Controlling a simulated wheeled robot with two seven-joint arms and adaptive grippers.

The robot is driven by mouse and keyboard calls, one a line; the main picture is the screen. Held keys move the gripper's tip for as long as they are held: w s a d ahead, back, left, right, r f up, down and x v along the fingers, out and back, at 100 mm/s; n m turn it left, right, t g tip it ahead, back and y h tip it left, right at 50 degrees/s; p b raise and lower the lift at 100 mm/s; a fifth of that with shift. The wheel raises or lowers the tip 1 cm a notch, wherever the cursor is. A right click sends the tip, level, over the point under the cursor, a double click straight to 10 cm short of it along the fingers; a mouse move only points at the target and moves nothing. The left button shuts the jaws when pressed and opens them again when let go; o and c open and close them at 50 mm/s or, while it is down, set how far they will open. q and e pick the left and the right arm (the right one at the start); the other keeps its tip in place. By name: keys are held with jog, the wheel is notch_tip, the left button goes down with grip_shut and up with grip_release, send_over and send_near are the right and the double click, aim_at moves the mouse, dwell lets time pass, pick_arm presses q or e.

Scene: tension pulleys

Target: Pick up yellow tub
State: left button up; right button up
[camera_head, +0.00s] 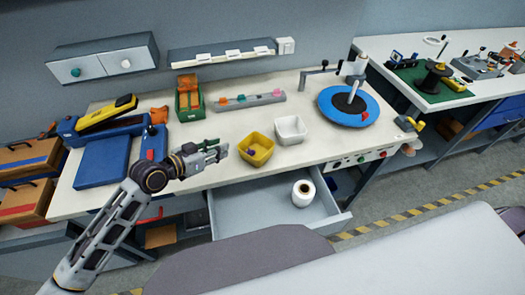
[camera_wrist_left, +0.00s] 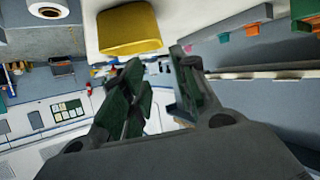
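The yellow tub (camera_head: 257,157) stands on the white workbench (camera_head: 215,183), just left of a white tub (camera_head: 290,130). A small dark item lies inside the yellow tub. My left gripper (camera_head: 219,149) is left of the yellow tub, with its fingers pointing toward it and a small gap between. In the left wrist view, the two dark green fingers (camera_wrist_left: 157,66) are spread apart with nothing between them. The yellow tub (camera_wrist_left: 128,29) shows there beyond the fingertips, near the upper edge. My right gripper is not in view.
An open drawer (camera_head: 262,213) with a white roll (camera_head: 303,193) sticks out below the bench front. A blue round turntable (camera_head: 350,107) stands to the right. A green box (camera_head: 189,100) and a grey rack (camera_head: 248,101) stand behind. Blue equipment (camera_head: 103,160) fills the bench's left end.

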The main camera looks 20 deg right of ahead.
pick_arm(q)
jog(key=shift+w+d+f, duration=0.3)
jog(key=shift+w+d, duration=0.15)
jog(key=shift+w, duration=0.1)
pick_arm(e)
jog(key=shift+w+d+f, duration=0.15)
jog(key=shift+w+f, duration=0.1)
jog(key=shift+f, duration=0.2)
pick_arm(q)
send_near(248, 136)
jog(key=shift+x, duration=1.85)
jog(key=shift+w+d+f, duration=0.1)
jog(key=shift+w, duration=0.05)
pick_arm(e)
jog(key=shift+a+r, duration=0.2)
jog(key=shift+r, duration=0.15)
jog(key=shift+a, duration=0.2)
pick_arm(q)
jog(key=shift+d, duration=0.1)
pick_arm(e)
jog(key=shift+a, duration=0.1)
